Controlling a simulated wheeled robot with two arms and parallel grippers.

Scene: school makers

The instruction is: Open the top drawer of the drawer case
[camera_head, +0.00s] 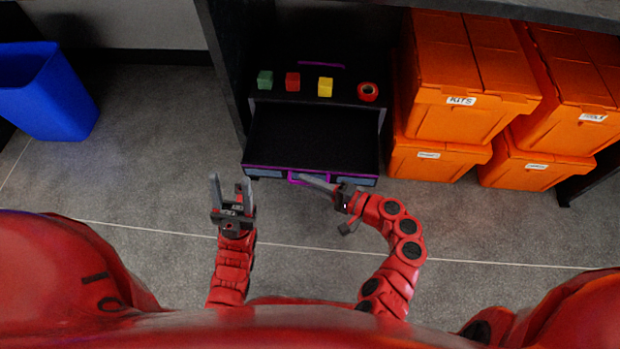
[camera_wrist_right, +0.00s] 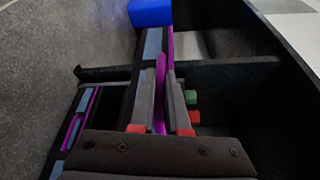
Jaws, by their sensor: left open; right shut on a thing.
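The dark drawer case (camera_head: 345,98) stands on the floor under a dark table. Its top drawer (camera_head: 312,138) is pulled out toward me, and its black inside looks empty. The drawer front has a purple edge, blue-grey panels and a purple handle (camera_head: 292,179). My right gripper (camera_head: 308,180) is shut on this handle. In the right wrist view the handle (camera_wrist_right: 160,88) shows between the fingers (camera_wrist_right: 160,110). My left gripper (camera_head: 231,186) is open and empty, in front and to the left of the drawer, apart from it.
On the case stand a green cube (camera_head: 265,80), a red cube (camera_head: 292,82), a yellow cube (camera_head: 325,87) and a red tape roll (camera_head: 368,92). Orange boxes (camera_head: 465,120) are stacked close at right. A blue bin (camera_head: 50,95) stands far left. Floor in front is clear.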

